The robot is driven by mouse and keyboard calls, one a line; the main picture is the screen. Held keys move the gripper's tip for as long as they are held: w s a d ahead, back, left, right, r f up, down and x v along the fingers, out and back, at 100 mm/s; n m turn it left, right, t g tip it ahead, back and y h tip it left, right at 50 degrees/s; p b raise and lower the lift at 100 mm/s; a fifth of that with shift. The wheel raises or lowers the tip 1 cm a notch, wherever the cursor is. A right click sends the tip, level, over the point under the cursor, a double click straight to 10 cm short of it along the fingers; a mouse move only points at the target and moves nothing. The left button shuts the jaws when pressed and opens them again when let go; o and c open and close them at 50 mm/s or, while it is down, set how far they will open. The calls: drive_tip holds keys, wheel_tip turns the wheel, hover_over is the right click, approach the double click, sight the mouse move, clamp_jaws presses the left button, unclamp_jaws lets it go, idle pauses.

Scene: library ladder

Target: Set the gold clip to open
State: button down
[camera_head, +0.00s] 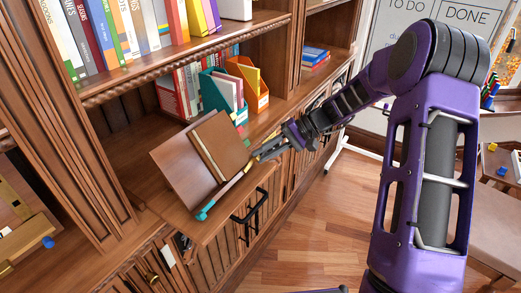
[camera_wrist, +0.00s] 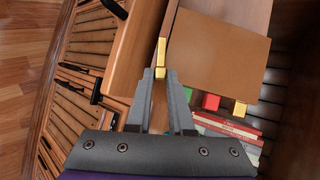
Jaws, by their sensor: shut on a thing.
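The gold clip (camera_wrist: 162,52) is a small, narrow yellow-gold piece at the edge of a wooden board (camera_wrist: 215,45) in the wrist view. My gripper (camera_wrist: 160,74) has its fingertips close together at the clip's near end, shut on it. In the head view my gripper (camera_head: 257,153) reaches from the right to the edge of a tilted wooden stand (camera_head: 175,165). A brown book or panel (camera_head: 218,145) leans on that stand. The clip's exact position is hard to tell there because the fingers cover it.
A second gold piece (camera_wrist: 239,109), a red piece (camera_wrist: 211,102) and a green piece (camera_wrist: 188,95) lie right of my fingers. A black handle (camera_head: 250,212) sticks out below. Wooden floor (camera_head: 310,240) is clear.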

drive_tip(key=shift+s+d+f+m+y, duration=0.15)
drive_tip(key=shift+f+m+y, duration=0.1)
drive_tip(key=shift+m, duration=0.25)
drive_tip(key=shift+d+f+m+y, duration=0.15)
drive_tip(key=shift+f+m+y, duration=0.1)
drive_tip(key=shift+m, duration=0.25)
drive_tip(key=c, duration=0.8)
unclamp_jaws()
drive_tip(key=shift+d, duration=0.15)
drive_tip(key=p+v, duration=0.1)
drive_tip(key=v, duration=1.6)
drive_tip(key=shift+s, duration=0.35)
drive_tip(key=shift+d, duration=0.1)
